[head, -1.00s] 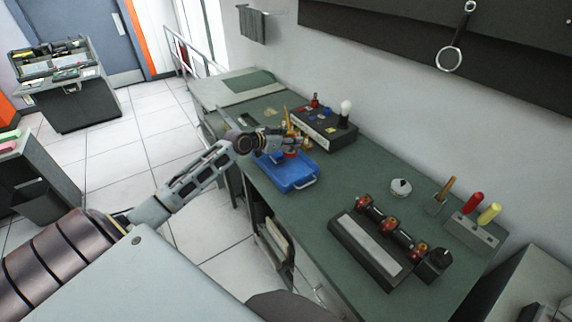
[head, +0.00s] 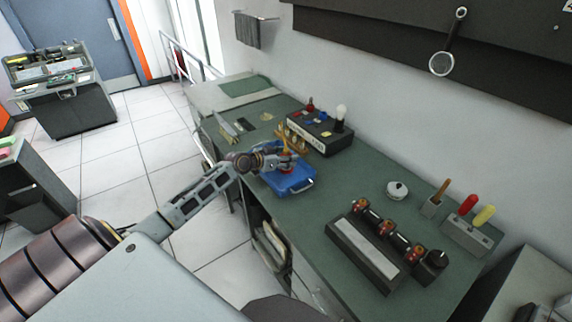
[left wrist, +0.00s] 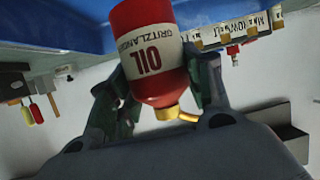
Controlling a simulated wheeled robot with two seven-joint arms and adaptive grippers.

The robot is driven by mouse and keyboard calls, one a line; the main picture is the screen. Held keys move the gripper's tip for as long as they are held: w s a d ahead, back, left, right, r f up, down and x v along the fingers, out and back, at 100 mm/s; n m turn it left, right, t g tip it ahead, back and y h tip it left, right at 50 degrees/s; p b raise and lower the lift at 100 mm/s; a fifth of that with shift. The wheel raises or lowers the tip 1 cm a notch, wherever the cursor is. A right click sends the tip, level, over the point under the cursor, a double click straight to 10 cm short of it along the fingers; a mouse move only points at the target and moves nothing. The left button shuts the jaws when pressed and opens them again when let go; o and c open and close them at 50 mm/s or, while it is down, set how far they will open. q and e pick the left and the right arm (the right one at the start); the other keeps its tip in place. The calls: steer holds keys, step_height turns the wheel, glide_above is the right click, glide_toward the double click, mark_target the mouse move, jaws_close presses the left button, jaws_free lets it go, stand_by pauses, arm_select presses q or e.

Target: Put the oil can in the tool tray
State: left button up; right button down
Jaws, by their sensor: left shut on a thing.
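The oil can (left wrist: 152,55) is red with a cream label reading OIL and a yellow cap and spout. It shows large in the left wrist view, between the fingers of my left gripper (left wrist: 165,90), which is shut on it. In the head view my left gripper (head: 287,161) is over the blue tool tray (head: 299,184), and the can is mostly hidden by the fingers. The tray's blue surface also spans the top of the left wrist view (left wrist: 60,22), close to the can's base. I cannot tell whether the can touches it. My right gripper is not in view.
A wooden rack (head: 292,139) stands right behind the tray, with a dark box with a bulb (head: 322,132) beyond it. A dark device with red-ended rollers (head: 375,245) and a holder with red and yellow handles (head: 470,236) are to the right. Bench between is clear.

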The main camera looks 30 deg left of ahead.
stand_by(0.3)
arm_select(q)
steer(key=shift+f, duration=1.8)
steer(key=shift+f, duration=0.15)
steer(key=o, duration=1.2)
steer(key=shift+s, duration=0.1)
steer(key=shift+b+v, duration=0.65)
steer(key=shift+v, duration=5.25)
